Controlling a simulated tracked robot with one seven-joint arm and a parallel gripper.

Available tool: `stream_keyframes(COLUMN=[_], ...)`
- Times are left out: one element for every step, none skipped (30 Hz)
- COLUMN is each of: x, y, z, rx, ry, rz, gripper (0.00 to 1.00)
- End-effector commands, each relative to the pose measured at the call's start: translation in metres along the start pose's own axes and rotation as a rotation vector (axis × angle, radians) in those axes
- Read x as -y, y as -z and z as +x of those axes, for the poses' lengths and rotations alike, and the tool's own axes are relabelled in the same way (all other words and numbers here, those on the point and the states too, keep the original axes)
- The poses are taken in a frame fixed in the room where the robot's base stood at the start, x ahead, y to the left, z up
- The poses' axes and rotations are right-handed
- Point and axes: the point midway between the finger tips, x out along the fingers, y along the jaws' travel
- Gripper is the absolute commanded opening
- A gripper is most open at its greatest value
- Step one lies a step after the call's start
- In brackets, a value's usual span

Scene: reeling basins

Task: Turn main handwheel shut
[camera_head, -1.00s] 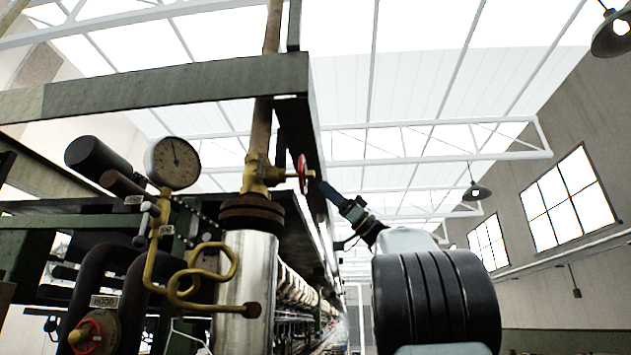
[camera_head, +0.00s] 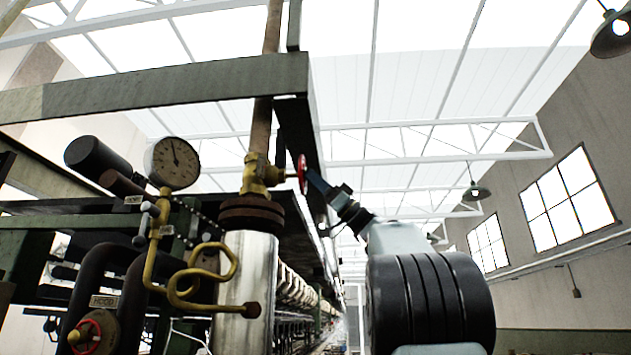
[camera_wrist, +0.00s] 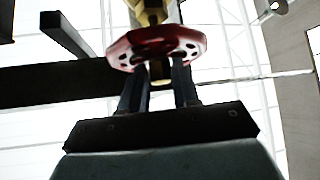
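A red handwheel (camera_head: 302,174) sits on the right side of a brass valve (camera_head: 262,177), seen nearly edge-on in the head view. In the wrist view the same handwheel (camera_wrist: 158,46) shows as a red disc with holes. My gripper (camera_head: 314,181) is at the wheel's right side in the head view. In the wrist view my gripper (camera_wrist: 159,80) has its two dark fingers apart, with their tips at the wheel. A small brass end shows between them. I cannot tell whether the tips touch the wheel.
A second red handwheel (camera_head: 91,335) is low at the left. A pressure gauge (camera_head: 174,163) and bent brass pipe (camera_head: 205,270) stand left of a shiny cylinder (camera_head: 247,285). A dark green beam (camera_head: 170,85) crosses above the valve. The air right of my arm is clear.

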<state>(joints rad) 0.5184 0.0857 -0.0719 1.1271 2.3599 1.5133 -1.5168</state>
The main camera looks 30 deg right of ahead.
Motion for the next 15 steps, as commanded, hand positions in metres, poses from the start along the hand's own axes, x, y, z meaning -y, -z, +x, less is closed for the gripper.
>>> stream_keyframes(x=[-0.0002,-0.0002,-0.0002,-0.0002,-0.0002,-0.0002,-0.0001,-0.0001,0.0001,0.0003,0.0005,0.0007,0.0009,0.001,0.0012], y=[0.0002,0.0002,0.0002,0.0002,0.0003,0.0003,0.0004,0.0004,0.0006,0.0007,0.0008,0.0009,0.0008,0.0007,0.0009], z=[-0.0001,-0.0001,-0.0002,-0.0002,-0.0002,-0.0002,-0.0002,-0.0001,0.0,0.0,0.0001,0.0,-0.0001,-0.0003,-0.0003], rx=[0.0,0.0,0.0,0.0,0.0,0.0,0.0,0.0,-0.001,-0.001,-0.001,-0.001,-0.001,-0.001,-0.001], ry=[-0.001,-0.001,-0.001,-0.001,-0.001,-0.002,-0.003,-0.004,-0.007,-0.011,-0.015,-0.023,-0.029,-0.037,-0.051], rz=[0.0,0.0,0.0,0.0,0.0,0.0,0.001,0.002,0.005,0.009,0.013,0.02,0.027,0.035,0.047], gripper=[0.1,0.07,0.03,0.0,0.0,0.0,0.0,0.0,0.0,0.0,0.0,0.0,0.0,0.0,0.0])
